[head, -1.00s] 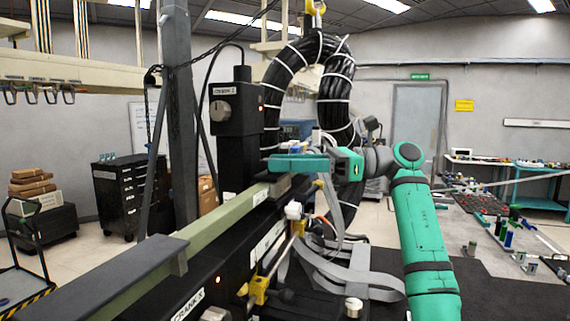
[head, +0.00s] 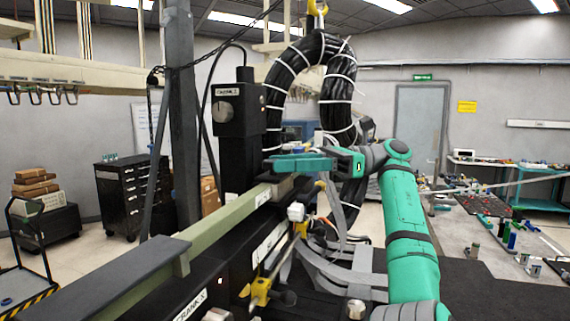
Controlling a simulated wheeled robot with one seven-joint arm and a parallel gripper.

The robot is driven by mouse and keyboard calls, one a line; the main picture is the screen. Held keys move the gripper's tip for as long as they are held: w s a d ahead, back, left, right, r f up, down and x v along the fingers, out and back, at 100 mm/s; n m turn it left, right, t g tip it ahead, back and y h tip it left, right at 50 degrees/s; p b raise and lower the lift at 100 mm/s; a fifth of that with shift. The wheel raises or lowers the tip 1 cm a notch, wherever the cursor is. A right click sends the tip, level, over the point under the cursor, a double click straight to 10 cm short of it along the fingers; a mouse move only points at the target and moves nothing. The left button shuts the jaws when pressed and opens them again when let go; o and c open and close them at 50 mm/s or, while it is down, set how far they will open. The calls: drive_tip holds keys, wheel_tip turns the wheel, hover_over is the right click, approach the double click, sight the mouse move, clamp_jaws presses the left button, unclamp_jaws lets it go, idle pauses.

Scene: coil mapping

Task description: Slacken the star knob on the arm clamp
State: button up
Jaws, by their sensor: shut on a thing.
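My gripper (head: 284,163), with teal fingers pointing left, is at the middle of the head view, just above the grey block (head: 277,187) at the end of the pale green rail (head: 220,216). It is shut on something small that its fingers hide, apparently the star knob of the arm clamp. I cannot make out the knob's shape or how tight it is. My arm comes up from the lower right to the gripper.
A dark column with a CRANK Z box (head: 235,109) stands left of my gripper. A thick loop of black cables (head: 338,100) hangs close behind it. Below are a white-capped part (head: 296,211), a yellow clamp (head: 259,291) and grey straps (head: 345,270). Floor shows at the left.

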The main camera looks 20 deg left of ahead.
drive_tip(key=shift+f, duration=0.1)
drive_tip(key=o, duration=1)
drive_tip(key=shift+s, duration=0.1)
drive_tip(key=shift+o, duration=0.2)
